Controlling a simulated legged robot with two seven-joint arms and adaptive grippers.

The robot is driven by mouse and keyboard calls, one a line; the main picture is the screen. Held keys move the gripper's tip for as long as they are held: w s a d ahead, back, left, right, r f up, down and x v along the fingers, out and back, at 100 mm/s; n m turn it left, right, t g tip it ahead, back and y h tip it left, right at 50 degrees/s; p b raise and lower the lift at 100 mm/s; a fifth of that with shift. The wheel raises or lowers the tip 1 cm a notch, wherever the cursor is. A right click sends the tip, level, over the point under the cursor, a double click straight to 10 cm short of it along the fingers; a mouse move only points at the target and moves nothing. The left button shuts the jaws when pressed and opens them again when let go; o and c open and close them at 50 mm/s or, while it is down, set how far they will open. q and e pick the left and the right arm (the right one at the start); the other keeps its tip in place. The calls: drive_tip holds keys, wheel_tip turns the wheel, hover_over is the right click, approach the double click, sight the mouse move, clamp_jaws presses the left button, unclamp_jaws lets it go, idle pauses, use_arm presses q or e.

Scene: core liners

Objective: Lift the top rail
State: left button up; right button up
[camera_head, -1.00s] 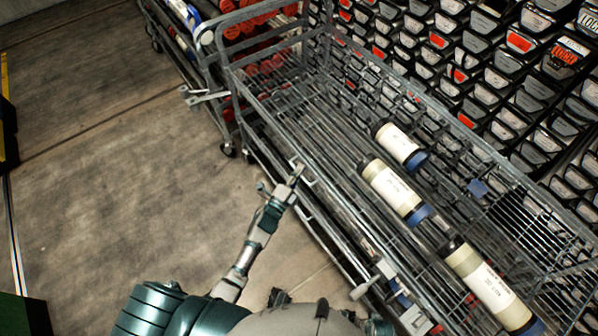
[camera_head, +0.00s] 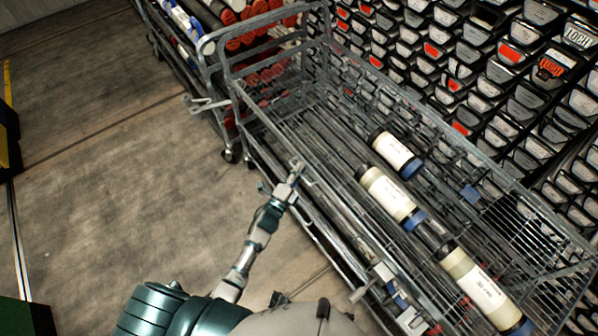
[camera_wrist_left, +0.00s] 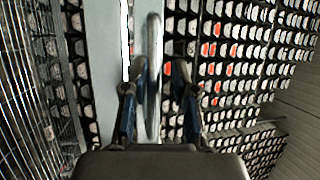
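The grey wire cart has a long rail (camera_head: 334,212) along its near side, running from the left end frame down toward the lower right. My left gripper (camera_head: 297,168) is at this rail, at a small bracket. In the left wrist view, the two dark fingers (camera_wrist_left: 153,90) are spread, with a grey rounded bar (camera_wrist_left: 153,50) showing between them. A gap shows beside the bar, and I cannot tell whether either finger touches it. A wide pale bar stands left of it. My right gripper is not in view.
Labelled core liners (camera_head: 390,192) with blue caps lie on the cart's wire shelf. Its far-side rail (camera_head: 432,112) stands before a wall of stacked tube ends (camera_head: 500,90). A second cart (camera_head: 205,45) stands at the upper left. Open floor (camera_head: 120,150) lies left.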

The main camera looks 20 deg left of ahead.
use_arm(q)
drive_tip(key=shift+s+f, duration=0.15)
drive_tip(key=v, duration=1.1)
drive_tip(key=shift+s, duration=0.4)
drive_tip(key=shift+a+f, duration=0.15)
